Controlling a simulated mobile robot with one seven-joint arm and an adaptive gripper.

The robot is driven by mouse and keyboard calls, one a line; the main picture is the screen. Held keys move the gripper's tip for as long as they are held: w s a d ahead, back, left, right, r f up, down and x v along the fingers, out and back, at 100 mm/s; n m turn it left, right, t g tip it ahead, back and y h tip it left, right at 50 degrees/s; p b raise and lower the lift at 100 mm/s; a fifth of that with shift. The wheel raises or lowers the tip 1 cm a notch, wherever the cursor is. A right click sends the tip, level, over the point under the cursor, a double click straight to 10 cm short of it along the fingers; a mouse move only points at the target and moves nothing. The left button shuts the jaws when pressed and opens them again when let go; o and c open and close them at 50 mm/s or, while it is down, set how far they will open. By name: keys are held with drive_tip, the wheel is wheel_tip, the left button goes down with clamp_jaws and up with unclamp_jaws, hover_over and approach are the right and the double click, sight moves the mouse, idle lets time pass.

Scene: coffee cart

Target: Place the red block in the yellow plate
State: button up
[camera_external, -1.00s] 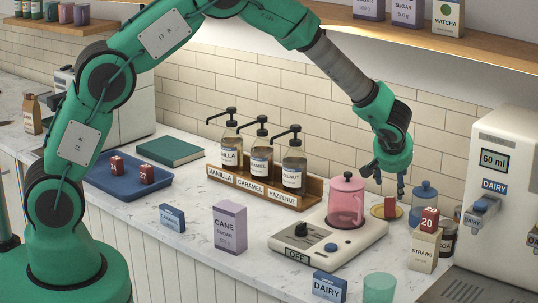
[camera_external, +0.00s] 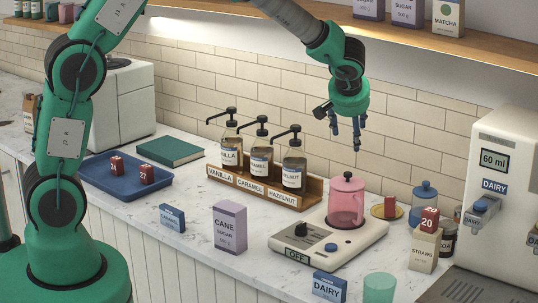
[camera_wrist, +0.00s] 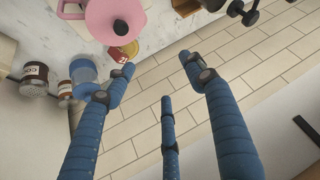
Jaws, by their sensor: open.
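A red block (camera_external: 390,206) stands on the small yellow plate (camera_external: 376,211) on the counter, behind and right of the pink kettle. In the wrist view the red block (camera_wrist: 118,55) is on the yellow plate (camera_wrist: 131,48), near the tip of one finger but farther away. My gripper (camera_external: 345,150) is in the air above and left of the plate, behind the pink kettle. Its blue fingers are spread apart with nothing between them, and they also show in the wrist view (camera_wrist: 155,72). The kettle hides part of the plate's surroundings in the external view.
A pink kettle (camera_external: 346,200) stands on a white hot plate (camera_external: 292,243). A blue jar (camera_external: 424,192) and a straws box (camera_external: 424,250) topped by a red block (camera_external: 430,219) are right of the plate. Two red blocks lie on a blue tray (camera_external: 105,184). Syrup bottles (camera_external: 261,160) stand left.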

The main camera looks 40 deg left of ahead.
drive_tip(key=s+a+r+m+g, duration=0.1)
drive_tip(key=s+a+r, duration=0.7)
drive_tip(key=s, duration=0.2)
drive_tip(key=s+a+r, duration=0.7)
drive_tip(key=s+a, duration=0.2)
drive_tip(key=s, duration=0.1)
drive_tip(key=s+a+m+h, duration=0.1)
drive_tip(key=s+a, duration=0.1)
drive_tip(key=s, duration=1.1)
drive_tip(key=s+a+r+m+h, duration=0.1)
drive_tip(key=s+a+m+h, duration=0.1)
drive_tip(key=s, duration=1.1)
drive_tip(key=shift+s, duration=0.3)
drive_tip(key=shift+a, duration=0.1)
wheel_tip(320, 180, down, 4)
drive_tip(key=b, duration=0.4)
drive_tip(key=shift+f+b, duration=0.2)
drive_tip(key=shift+b, duration=0.1)
drive_tip(key=shift+o, duration=0.5)
